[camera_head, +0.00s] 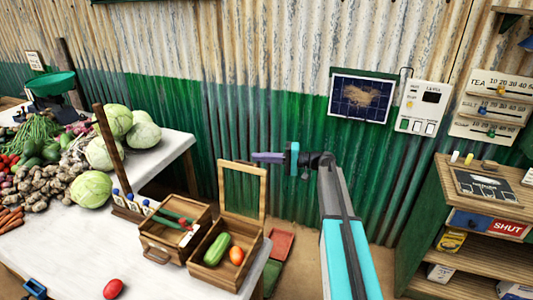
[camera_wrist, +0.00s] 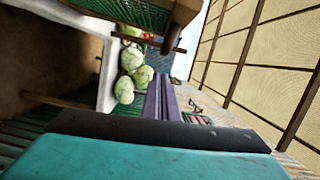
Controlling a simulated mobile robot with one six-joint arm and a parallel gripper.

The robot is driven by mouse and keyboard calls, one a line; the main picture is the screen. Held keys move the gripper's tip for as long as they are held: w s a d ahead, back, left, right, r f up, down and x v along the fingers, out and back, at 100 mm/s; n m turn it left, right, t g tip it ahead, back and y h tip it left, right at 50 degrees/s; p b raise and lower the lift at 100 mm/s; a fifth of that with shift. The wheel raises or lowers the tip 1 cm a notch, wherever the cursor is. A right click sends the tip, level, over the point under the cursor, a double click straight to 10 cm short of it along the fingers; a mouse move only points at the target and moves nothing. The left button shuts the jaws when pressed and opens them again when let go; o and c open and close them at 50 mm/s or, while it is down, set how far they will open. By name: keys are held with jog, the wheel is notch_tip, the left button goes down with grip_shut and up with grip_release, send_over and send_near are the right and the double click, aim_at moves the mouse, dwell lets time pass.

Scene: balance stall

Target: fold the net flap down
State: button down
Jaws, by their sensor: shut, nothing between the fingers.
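The net flap (camera_head: 240,191), a wooden frame with green mesh, stands upright at the back of a small wooden crate. The crate (camera_head: 226,279) is open at the top and holds a green cucumber (camera_head: 216,249) and a red-orange tomato (camera_head: 236,255). My gripper (camera_head: 256,157) is shut and empty, its purple fingers pointing left just above the flap's top right corner in the head view. I cannot tell whether it is behind or over the frame. In the wrist view, the shut fingers (camera_wrist: 162,100) point towards cabbages, and green mesh (camera_wrist: 140,12) shows at the top.
A second wooden box (camera_head: 165,250) with a red-and-green item stands left of the crate. Cabbages (camera_head: 92,189) and other vegetables fill the white table's left side. A corrugated wall (camera_head: 230,100) stands behind. A wooden shelf unit (camera_head: 465,215) is at right.

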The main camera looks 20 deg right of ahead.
jog(key=shift+s+a+p, duration=0.4)
jog(key=shift+s+a, duration=0.25)
jog(key=shift+s, duration=0.25)
jog(key=shift+f, duration=0.1)
jog(key=shift+a, duration=0.1)
